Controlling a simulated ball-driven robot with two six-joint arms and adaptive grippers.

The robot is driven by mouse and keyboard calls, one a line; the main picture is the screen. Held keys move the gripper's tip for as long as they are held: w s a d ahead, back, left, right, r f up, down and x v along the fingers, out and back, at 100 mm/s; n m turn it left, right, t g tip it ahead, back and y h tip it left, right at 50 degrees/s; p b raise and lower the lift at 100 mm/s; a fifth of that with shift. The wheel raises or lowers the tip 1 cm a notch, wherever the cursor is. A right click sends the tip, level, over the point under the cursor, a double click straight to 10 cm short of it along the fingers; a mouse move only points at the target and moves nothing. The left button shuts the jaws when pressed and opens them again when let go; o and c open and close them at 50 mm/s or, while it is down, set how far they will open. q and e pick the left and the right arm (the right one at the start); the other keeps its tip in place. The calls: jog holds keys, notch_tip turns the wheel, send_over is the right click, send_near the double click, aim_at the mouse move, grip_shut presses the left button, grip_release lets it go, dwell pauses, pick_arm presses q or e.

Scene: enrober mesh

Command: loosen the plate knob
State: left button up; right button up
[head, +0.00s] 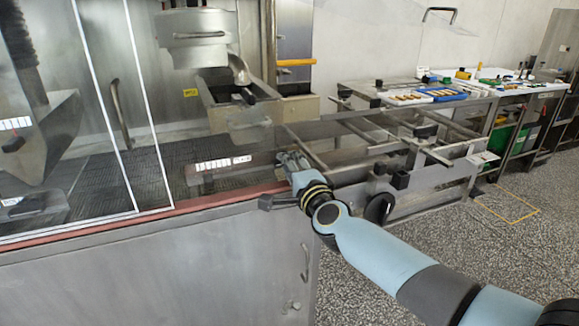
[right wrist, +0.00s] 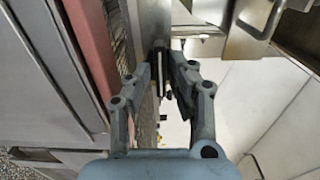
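My right arm comes in from the lower right in the head view. Its gripper (head: 290,163) is at the right end of the enrober's mesh bed, beside the metal frame. In the right wrist view the two fingers of my right gripper (right wrist: 168,58) converge, with a narrow gap at the tips. A slim dark piece with a pale stripe (right wrist: 163,84) shows in that gap; I cannot tell whether the fingers touch it. I cannot make out the plate knob for certain; the gripper may hide it. My left gripper is not in view.
A black lever (head: 278,202) sits close to my right wrist. The metal frame (head: 440,175) with bars and black knobs (head: 401,180) extends to the right. Clear panels (head: 95,100) stand at left. A bench (head: 480,92) with a blue tray (head: 442,94) is behind. Speckled floor is free at lower right.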

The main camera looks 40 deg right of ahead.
grip_shut()
jog(key=shift+n, duration=0.3)
jog(key=n+p, duration=0.2)
jog(key=n, duration=0.1)
jog(key=shift+r+n, duration=0.15)
jog(key=shift+n, duration=0.25)
jog(key=n+p, duration=0.2)
jog(key=n, duration=0.1)
jog(key=shift+n, duration=0.3)
jog(key=n+p, duration=0.3)
jog(key=n, duration=0.2)
jog(key=shift+n+p, duration=1)
jog(key=shift+n, duration=1.6)
